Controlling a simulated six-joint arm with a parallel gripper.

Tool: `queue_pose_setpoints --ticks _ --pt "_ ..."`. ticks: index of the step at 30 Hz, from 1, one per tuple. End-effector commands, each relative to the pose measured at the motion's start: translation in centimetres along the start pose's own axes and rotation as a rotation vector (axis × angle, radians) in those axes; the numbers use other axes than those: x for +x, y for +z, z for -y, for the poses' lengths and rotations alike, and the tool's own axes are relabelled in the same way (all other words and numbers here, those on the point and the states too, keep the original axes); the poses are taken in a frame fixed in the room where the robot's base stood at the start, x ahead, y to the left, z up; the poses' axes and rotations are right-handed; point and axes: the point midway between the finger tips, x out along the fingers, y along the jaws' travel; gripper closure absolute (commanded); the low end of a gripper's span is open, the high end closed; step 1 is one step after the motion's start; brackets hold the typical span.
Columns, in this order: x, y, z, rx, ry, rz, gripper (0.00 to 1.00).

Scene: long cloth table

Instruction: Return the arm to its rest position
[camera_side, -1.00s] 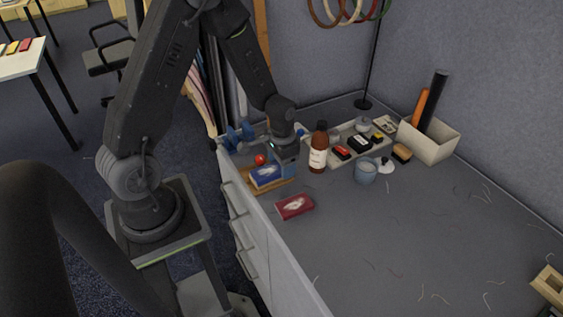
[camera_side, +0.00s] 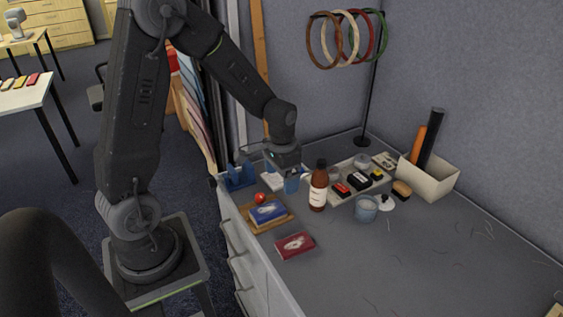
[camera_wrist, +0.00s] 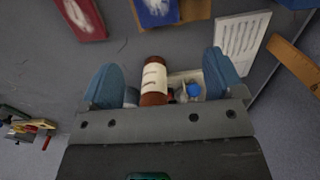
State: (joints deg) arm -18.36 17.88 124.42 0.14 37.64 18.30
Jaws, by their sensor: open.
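My gripper (camera_side: 290,183) is above the far left part of the table, beside the brown bottle. In the wrist view my gripper (camera_wrist: 162,75) shows two blue fingers wide apart with nothing held between them. The brown bottle (camera_side: 318,190) with a pale label stands upright; it also shows in the wrist view (camera_wrist: 154,82), beyond the gap between the fingers. My arm is bent, with its upper part raised over its base.
A blue box (camera_side: 268,213) lies on a wooden board (camera_side: 250,225), with a red ball (camera_side: 260,198) behind it. A red box (camera_side: 295,246) lies nearer. A blue-grey cup (camera_side: 365,208), a tray (camera_side: 345,197) and a white bin (camera_side: 428,180) stand to the right. The front table is mostly clear.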

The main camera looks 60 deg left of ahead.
Motion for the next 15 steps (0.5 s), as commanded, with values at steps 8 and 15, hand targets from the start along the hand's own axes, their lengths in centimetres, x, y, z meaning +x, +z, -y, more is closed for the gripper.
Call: queue_pose_setpoints --ticks 8,15 --pt "-4.1 -0.1 0.0 0.0 -0.001 -0.002 0.13" --pt "-7.3 0.8 -1.5 0.004 -0.015 -0.053 0.13"
